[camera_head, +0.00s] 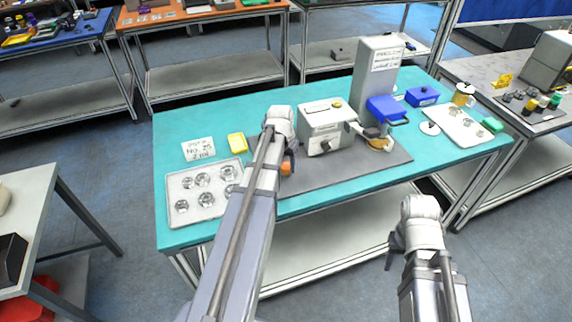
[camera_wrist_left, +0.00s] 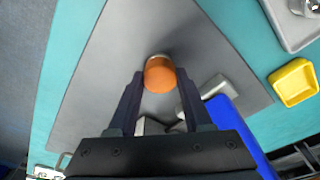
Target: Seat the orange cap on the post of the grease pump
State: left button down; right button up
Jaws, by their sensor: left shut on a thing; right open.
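The orange cap (camera_wrist_left: 160,76) is between the fingertips of my left gripper (camera_wrist_left: 159,90) in the left wrist view, held over the grey mat. A small part of the cap (camera_head: 287,168) shows in the head view, beside my left wrist. My left gripper is shut on it; its fingers are largely hidden by the wrist in the head view. A pale box-shaped machine (camera_head: 322,122) with a dark knob stands just right of the left wrist and may be the grease pump. I cannot make out its post. My right gripper (camera_head: 397,246) is open and empty, in front of the table.
The grey mat (camera_head: 300,186) lies on the teal table. Left are a tray with several metal rings (camera_head: 213,209), a yellow dish (camera_head: 237,142) and a paper note (camera_head: 198,149). A tall grey box (camera_head: 377,72) and a blue device (camera_head: 385,109) stand right.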

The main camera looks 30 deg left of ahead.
pick_arm(q)
jog(key=shift+f+b, duration=0.3)
jog(key=shift+f, duration=0.05)
grip_release()
dwell(0.3)
jog(key=shift+r, duration=0.1)
notch_tip(320, 180, up, 8)
jog(key=p, duration=0.7)
jog(key=shift+f+p, duration=0.2)
jog(key=shift+p, duration=0.2)
jog(key=shift+f, duration=0.1)
